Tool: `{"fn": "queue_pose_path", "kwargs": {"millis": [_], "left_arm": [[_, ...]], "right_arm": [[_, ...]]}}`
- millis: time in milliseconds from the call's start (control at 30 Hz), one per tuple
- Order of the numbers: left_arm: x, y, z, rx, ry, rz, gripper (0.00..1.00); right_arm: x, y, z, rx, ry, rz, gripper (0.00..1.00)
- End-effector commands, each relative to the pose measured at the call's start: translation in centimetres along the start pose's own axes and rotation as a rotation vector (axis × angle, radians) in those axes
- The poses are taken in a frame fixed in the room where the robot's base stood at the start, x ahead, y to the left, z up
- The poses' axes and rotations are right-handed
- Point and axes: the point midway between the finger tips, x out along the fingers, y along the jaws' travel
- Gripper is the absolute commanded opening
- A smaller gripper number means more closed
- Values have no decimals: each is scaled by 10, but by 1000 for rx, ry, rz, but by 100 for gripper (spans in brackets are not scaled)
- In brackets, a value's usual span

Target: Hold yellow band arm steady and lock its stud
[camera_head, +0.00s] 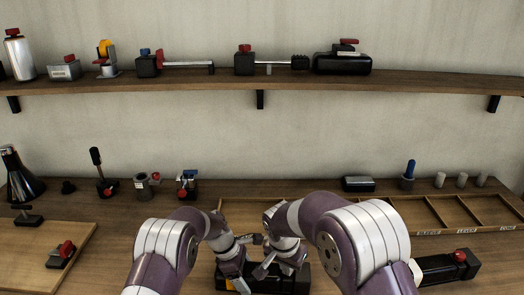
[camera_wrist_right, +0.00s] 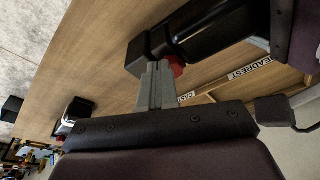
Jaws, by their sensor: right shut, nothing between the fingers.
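A black arm piece (camera_head: 290,281) lies at the front middle of the bench. A small patch of yellow (camera_head: 230,285) shows at its left end, mostly hidden by my left gripper (camera_head: 238,284). My left fingertips are too small and covered to read. My right gripper (camera_head: 262,270) is just right of the left one, over the black piece. In the right wrist view its grey fingers (camera_wrist_right: 155,86) are shut and empty. Their tips are close to a red knob (camera_wrist_right: 177,67) beside a black part (camera_wrist_right: 215,28); I cannot tell whether they touch. No stud can be made out clearly.
A divided wooden tray (camera_head: 412,211) with labels stands behind and to the right. A black part with a red knob (camera_head: 460,256) lies at right front. A wooden board (camera_head: 30,262) is at left. Several fixtures stand along the back and on the shelf (camera_head: 200,82).

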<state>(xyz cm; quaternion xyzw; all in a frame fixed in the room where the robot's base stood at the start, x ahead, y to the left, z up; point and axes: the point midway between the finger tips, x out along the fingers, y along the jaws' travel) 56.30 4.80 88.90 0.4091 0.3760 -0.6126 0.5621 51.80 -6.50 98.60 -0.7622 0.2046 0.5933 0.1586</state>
Motion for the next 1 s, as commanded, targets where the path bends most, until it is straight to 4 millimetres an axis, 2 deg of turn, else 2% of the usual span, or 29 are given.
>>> {"fn": "queue_pose_path", "kwargs": {"millis": [100, 267, 1000], "left_arm": [[1, -1, -1, -1, 1, -2, 12], [1, 0, -1, -1, 1, -2, 12], [-1, 0, 1, 6, -1, -1, 12]], "right_arm": [[14, 0, 4, 0, 0, 1, 0], [24, 0, 6, -1, -1, 1, 0], [31, 1, 9, -2, -9, 9, 0]]}}
